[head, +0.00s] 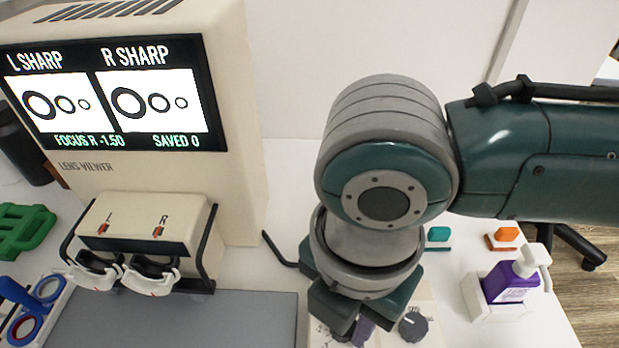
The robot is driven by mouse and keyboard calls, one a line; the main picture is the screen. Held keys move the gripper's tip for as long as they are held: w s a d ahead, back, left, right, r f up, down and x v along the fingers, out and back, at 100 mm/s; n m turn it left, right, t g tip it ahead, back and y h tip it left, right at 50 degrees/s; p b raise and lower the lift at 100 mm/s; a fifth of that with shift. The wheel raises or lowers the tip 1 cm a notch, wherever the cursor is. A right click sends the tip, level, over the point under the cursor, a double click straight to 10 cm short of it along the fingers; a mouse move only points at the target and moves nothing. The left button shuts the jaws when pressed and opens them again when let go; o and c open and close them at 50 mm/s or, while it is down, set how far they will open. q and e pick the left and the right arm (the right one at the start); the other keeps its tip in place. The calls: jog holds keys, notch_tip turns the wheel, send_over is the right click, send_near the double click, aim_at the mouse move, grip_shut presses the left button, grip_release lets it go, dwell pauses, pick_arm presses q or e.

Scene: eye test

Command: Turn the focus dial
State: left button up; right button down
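The lens viewer (225,130) stands at the left. Its screen (110,95) reads "L SHARP" and "R SHARP", with "FOCUS R -1.50" and "SAVED 0" below; rings show in both panes. A pale control panel (428,312) lies at the bottom, partly hidden by my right arm. A dark grey dial (412,325) with a pointer mark is on it, to the right of my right gripper (362,322). That gripper points down over the panel. A purple piece shows by its fingers; I cannot tell what it is or whether the fingers grip anything. My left gripper is not in view.
A purple pump bottle (508,284) stands in a white holder at the right. Orange (507,234) and teal (438,234) small items lie behind the arm.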

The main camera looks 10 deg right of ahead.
jog(key=c, duration=0.6)
grip_release()
notch_tip(320, 180, up, 10)
jog(key=shift+p, duration=1.05)
